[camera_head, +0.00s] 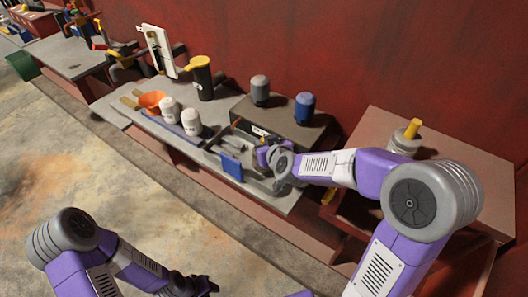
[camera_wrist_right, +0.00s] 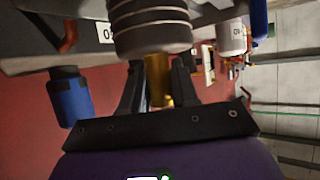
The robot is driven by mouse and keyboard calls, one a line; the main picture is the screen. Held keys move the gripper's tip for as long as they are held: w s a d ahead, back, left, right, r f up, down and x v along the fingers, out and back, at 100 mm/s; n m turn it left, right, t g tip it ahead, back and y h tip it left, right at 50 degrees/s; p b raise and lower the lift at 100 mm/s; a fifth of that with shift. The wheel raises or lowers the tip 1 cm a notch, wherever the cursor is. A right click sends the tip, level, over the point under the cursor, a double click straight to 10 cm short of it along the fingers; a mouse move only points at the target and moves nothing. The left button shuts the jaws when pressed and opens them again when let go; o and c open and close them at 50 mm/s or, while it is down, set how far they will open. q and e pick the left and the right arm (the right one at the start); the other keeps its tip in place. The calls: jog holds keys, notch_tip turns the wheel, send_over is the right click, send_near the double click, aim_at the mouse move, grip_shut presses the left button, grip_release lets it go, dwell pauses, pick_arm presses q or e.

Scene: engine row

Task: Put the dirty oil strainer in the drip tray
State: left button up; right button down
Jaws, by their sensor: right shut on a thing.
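My right gripper (camera_wrist_right: 158,85) is shut on a brass-coloured stem (camera_wrist_right: 158,78) of a grey ribbed cylinder, which looks like the oil strainer (camera_wrist_right: 150,28). In the head view my right gripper (camera_head: 264,156) is low over the bench, and my arm and hand mostly hide what it holds. A shallow grey tray with a blue front (camera_head: 232,166), possibly the drip tray, lies just left of the gripper. I cannot tell whether the strainer touches anything. My left gripper (camera_head: 206,286) is at the bottom edge, away from the bench; its opening is unclear.
A dark housing (camera_head: 290,128) carries a grey and a blue canister (camera_head: 304,107) behind the right gripper. White bottles (camera_head: 191,121), an orange funnel (camera_head: 151,101) and a yellow-topped black container (camera_head: 202,80) stand further left. A similar brass-topped grey part (camera_head: 405,138) sits on the right cabinet.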

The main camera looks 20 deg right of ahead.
pick_arm(q)
jog(key=shift+f+b, duration=0.3)
jog(key=shift+f, duration=0.3)
pick_arm(e)
jog(key=shift+f, duration=0.9)
jog(key=shift+f, duration=0.25)
pick_arm(q)
jog(key=shift+f, duration=0.2)
pick_arm(e)
jog(key=c, duration=0.8)
grip_release()
jog(key=shift+c, duration=0.2)
jog(key=shift+r, duration=0.25)
pick_arm(q)
jog(key=shift+r+p, duration=1.5)
jog(key=shift+r, duration=0.2)
pick_arm(e)
jog(key=v, duration=1.2)
